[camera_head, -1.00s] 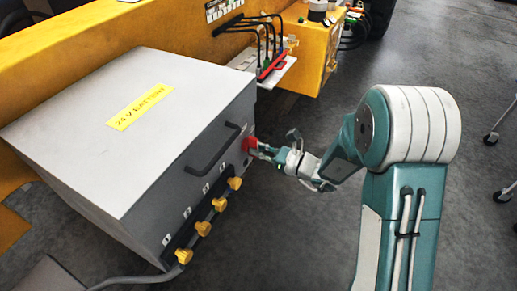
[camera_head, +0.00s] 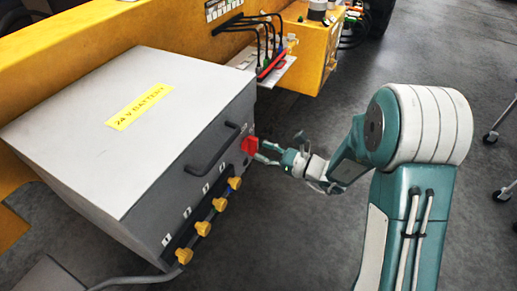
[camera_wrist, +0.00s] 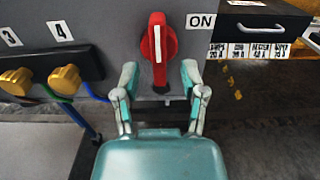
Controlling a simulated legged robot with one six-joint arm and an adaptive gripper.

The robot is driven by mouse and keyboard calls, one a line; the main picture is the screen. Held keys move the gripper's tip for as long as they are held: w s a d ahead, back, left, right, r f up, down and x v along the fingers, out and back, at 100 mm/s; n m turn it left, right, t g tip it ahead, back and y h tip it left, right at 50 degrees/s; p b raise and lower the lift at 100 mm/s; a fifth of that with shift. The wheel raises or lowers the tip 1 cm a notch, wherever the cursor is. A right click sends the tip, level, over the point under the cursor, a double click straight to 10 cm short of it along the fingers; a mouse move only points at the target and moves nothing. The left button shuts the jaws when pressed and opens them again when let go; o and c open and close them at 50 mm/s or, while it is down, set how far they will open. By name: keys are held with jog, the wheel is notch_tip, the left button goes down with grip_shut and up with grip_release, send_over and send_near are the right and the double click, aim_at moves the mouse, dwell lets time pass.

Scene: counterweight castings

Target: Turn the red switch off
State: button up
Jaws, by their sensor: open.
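The red switch (camera_head: 250,145) sits on the front face of the grey battery box (camera_head: 128,100), near its right end. In the wrist view the red switch (camera_wrist: 158,45) stands upright, its white line vertical, with an "ON" label (camera_wrist: 201,21) to its right. My gripper (camera_head: 261,152) is just in front of the switch, apart from it.
Yellow knobs (camera_head: 203,228) with cables line the box front, left of the switch. A black handle (camera_head: 212,150) sticks out above them. A yellow machine frame (camera_head: 95,35) and a cable shelf (camera_head: 275,68) stand behind. The floor to the right is mostly clear.

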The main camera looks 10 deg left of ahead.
jog(key=v, duration=1)
jog(key=s+r+n+g+h, duration=0.6)
jog(key=s+n+g, duration=0.1)
jog(key=s+n, duration=0.55)
jog(key=s+d+r+n+t+h, duration=0.6)
jog(key=d+n+h, duration=0.3)
jog(key=d+h, duration=0.2)
jog(key=shift+s+d+r+t, duration=0.3)
jog(key=shift+s+r+t, duration=0.1)
jog(key=shift+s+r, duration=0.25)
jog(key=shift+a, duration=0.1)
jog(key=shift+c, duration=0.2)
